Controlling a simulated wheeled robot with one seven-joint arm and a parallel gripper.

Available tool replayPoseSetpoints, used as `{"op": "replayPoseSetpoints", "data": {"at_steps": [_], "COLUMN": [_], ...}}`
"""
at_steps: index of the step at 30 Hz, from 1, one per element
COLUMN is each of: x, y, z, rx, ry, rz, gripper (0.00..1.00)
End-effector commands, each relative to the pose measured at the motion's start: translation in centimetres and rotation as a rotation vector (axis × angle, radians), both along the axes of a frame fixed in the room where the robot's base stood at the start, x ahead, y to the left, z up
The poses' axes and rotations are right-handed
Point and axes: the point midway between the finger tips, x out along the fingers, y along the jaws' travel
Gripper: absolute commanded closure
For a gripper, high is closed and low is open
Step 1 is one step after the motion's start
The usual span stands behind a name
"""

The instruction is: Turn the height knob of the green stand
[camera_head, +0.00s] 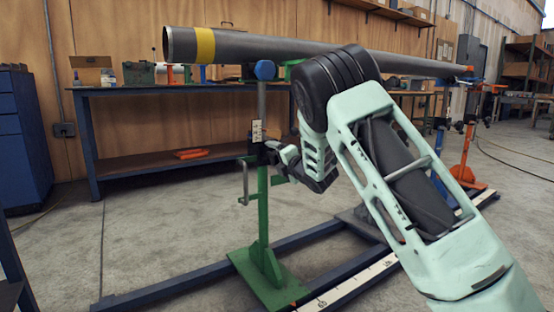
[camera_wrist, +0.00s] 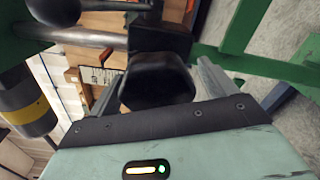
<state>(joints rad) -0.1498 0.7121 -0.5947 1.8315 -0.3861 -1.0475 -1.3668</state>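The green stand (camera_head: 263,215) stands upright on a green base plate, with a grey upper post beneath the pipe. Its black height knob (camera_wrist: 158,82) fills the middle of the wrist view, with the stand's black collar behind it. My gripper (camera_head: 273,153) is at the stand's collar in the head view and hides the knob there. In the wrist view my gripper (camera_wrist: 160,88) has one finger on each side of the knob. The fingers look spread, with narrow gaps beside the knob; firm contact does not show.
A crank handle (camera_head: 245,183) hangs left of the green post. An orange stand (camera_head: 465,150) is farther right. Blue floor rails (camera_head: 180,288) run below; a workbench (camera_head: 140,168) stands behind.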

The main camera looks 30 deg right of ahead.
Motion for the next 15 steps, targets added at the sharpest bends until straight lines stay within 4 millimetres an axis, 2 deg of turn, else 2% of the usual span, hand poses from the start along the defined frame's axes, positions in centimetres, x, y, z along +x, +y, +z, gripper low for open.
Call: {"op": "replayPoseSetpoints", "data": {"at_steps": [8, 11, 15], "x": [-0.5, -1.8, -4.7], "y": [0.0, -0.1, -0.2], "z": [0.2, 0.4, 0.5], "rx": [0.001, 0.002, 0.003], "ry": [-0.001, 0.0, 0.001], "rz": [-0.001, -0.001, -0.001], "gripper": [0.16, 0.16, 0.16]}}
